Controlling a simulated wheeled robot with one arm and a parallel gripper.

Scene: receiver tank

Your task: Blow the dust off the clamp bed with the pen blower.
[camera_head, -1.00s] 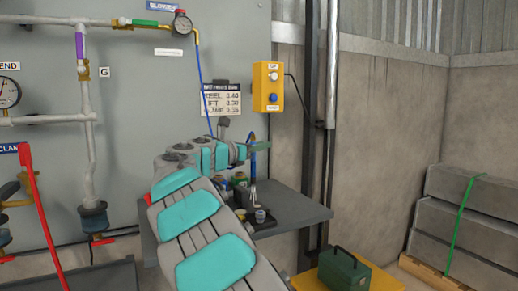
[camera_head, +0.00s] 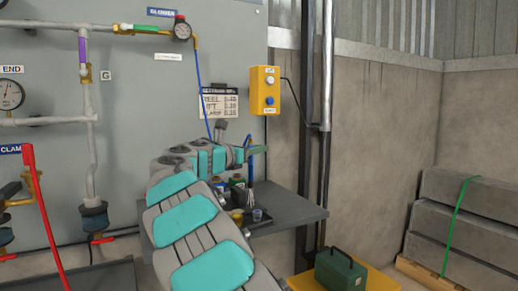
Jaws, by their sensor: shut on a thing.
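My arm reaches from the bottom middle toward the grey shelf, and my gripper (camera_head: 252,151) is at its far end, over the shelf's back part. The gripper is small in view and is shut on a slim blue thing (camera_head: 249,139) that looks like the pen blower. Below the gripper, thin grey and blue parts reach down toward the shelf; I cannot tell whether they touch it. A dark tray-like base (camera_head: 266,223) on the shelf may be the clamp bed. My arm hides part of it, and I cannot make out any dust.
The grey shelf (camera_head: 295,212) also bears a yellow cup (camera_head: 237,215) and a blue-grey cup (camera_head: 258,214). A blue hose (camera_head: 202,90) hangs from the gauge (camera_head: 182,31). A yellow button box (camera_head: 265,90) is on the wall. A green case (camera_head: 340,271) stands lower right.

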